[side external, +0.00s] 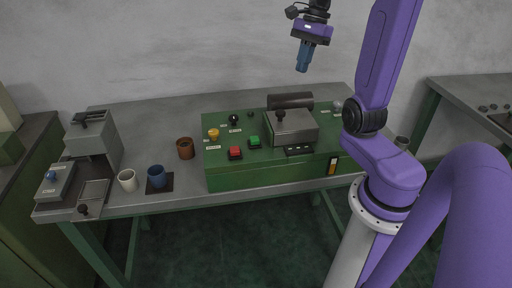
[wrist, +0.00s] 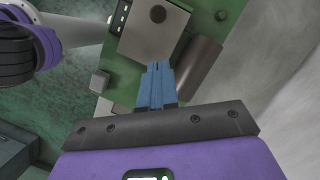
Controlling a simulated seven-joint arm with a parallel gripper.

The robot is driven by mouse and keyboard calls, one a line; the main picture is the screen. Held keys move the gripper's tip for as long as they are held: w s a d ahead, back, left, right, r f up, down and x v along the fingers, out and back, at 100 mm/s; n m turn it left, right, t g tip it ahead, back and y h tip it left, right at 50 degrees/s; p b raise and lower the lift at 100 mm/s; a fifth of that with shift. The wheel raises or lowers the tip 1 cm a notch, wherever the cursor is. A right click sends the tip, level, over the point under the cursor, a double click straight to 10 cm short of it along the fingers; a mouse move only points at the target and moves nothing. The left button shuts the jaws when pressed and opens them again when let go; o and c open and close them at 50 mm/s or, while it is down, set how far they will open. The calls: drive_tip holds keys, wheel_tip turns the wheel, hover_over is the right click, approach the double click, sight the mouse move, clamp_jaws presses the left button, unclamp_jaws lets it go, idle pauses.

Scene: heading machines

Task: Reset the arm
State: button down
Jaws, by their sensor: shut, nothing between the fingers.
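My gripper (side external: 302,68) is shut and empty, with its blue fingers together. It hangs high above the back of the green machine (side external: 225,178), apart from everything below. In the wrist view the shut fingers (wrist: 157,66) point toward the machine's metal box (wrist: 153,30) and the dark cylinder (wrist: 198,66) beside it. In the side external view the metal box (side external: 292,130) and the cylinder (side external: 290,101) stand on the machine's right half.
The machine carries a red button (side external: 235,153), a green button (side external: 254,142) and a yellow knob (side external: 213,134). A brown cup (side external: 185,149), a white cup (side external: 127,180) and a blue cup (side external: 157,176) stand left of it. A grey device (side external: 93,140) sits at the table's left end.

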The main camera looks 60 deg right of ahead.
drive_tip(key=s+a+f+n+g+h, duration=0.1)
drive_tip(key=a+f+n, duration=0.1)
drive_tip(key=a+n, duration=0.55)
drive_tip(key=s+a+f+n+g+h, duration=0.1)
drive_tip(key=a+f+n, duration=0.1)
drive_tip(key=a+n, duration=0.55)
drive_tip(key=s+a+f+n, duration=0.2)
drive_tip(key=s+a+n, duration=0.2)
drive_tip(key=s+n, duration=0.2)
drive_tip(key=s+a+f+n+t+h, duration=0.1)
drive_tip(key=s+a+f+n, duration=0.1)
drive_tip(key=s+a+n, duration=0.2)
drive_tip(key=shift+s+a+f+n, duration=0.2)
drive_tip(key=shift+s+n, duration=1.4)
drive_tip(key=shift+n, duration=2.2)
